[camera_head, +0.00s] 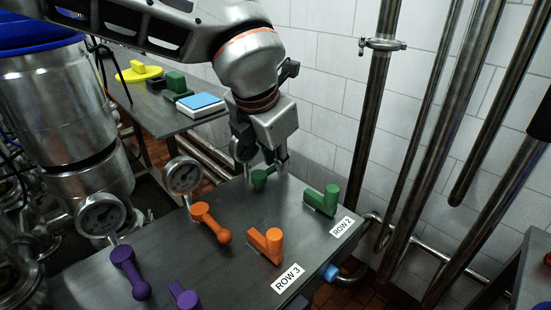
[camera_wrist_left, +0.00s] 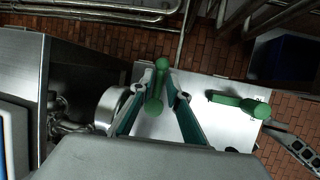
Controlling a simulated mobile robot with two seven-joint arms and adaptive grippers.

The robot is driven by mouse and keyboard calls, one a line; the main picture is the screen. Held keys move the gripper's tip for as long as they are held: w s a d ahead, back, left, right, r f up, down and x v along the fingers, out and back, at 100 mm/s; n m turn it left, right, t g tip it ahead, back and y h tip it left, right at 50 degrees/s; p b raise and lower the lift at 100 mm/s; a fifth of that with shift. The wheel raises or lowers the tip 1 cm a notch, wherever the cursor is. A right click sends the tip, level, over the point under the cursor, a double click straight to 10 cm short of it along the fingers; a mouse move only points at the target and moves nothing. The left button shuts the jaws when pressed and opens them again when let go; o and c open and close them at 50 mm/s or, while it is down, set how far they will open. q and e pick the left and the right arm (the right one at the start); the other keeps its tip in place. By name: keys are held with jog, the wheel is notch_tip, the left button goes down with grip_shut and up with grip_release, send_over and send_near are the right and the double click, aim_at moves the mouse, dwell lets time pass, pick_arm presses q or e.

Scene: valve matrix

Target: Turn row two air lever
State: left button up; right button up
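The row two air lever is not labelled by use. In the head view, row 2 has a green lever with a round knob (camera_head: 262,178) and a blocky green lever (camera_head: 322,200) beside its ROW 2 label (camera_head: 342,227). My left gripper (camera_head: 265,165) is down at the knobbed green lever and partly hides it. In the left wrist view, the fingers (camera_wrist_left: 160,77) straddle this lever (camera_wrist_left: 153,104), with a small gap visible, so they look open. The other green lever (camera_wrist_left: 237,102) lies to the right, outside the fingers. My right gripper is not in view.
An orange knobbed lever (camera_head: 211,222), orange block lever (camera_head: 267,244) and purple levers (camera_head: 130,272) stand nearer on the grey panel (camera_head: 240,275). A round gauge (camera_head: 183,175) stands left of the gripper. Vertical pipes (camera_head: 375,120) rise behind the panel's right side.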

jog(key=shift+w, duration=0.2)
pick_arm(q)
grip_shut()
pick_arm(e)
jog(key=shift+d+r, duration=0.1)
